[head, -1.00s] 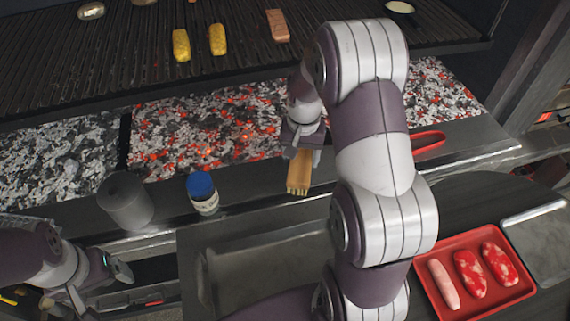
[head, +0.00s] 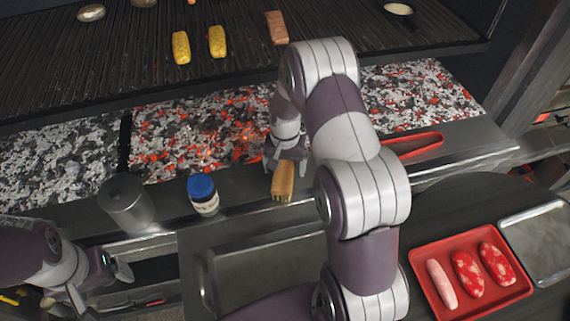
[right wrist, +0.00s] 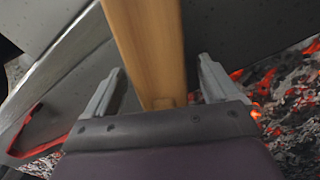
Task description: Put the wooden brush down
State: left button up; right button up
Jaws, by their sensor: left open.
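The wooden brush (head: 283,180) is on the dark ledge in front of the ember bed, its bristle end toward me. My right gripper (head: 286,166) is around the brush in the head view. In the right wrist view the wooden handle (right wrist: 150,45) runs between the two fingers (right wrist: 160,85), with a gap on both sides, so the gripper is open. The handle's lower end is close to the palm. Whether the brush rests flat on the ledge is hard to tell. My left gripper (head: 121,272) is open and empty at the lower left.
A blue-capped jar (head: 203,196) and a grey cylinder (head: 126,203) stand left of the brush on the ledge. Red tongs (head: 415,146) lie to the right. Hot embers (head: 200,135) glow behind. A red tray (head: 431,309) with meat and a metal tray (head: 540,245) are at right.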

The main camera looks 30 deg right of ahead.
notch_tip(320, 180, up, 12)
jog(key=s+a+n+t, duration=0.1)
jog(key=s+a+n, duration=0.6)
jog(key=s, duration=0.8)
jog(key=a+b, duration=0.1)
jog(key=a, duration=0.1)
jog(key=shift+s+a+f, duration=0.2)
jog(key=shift+a+f, duration=0.1)
jog(key=shift+f, duration=0.1)
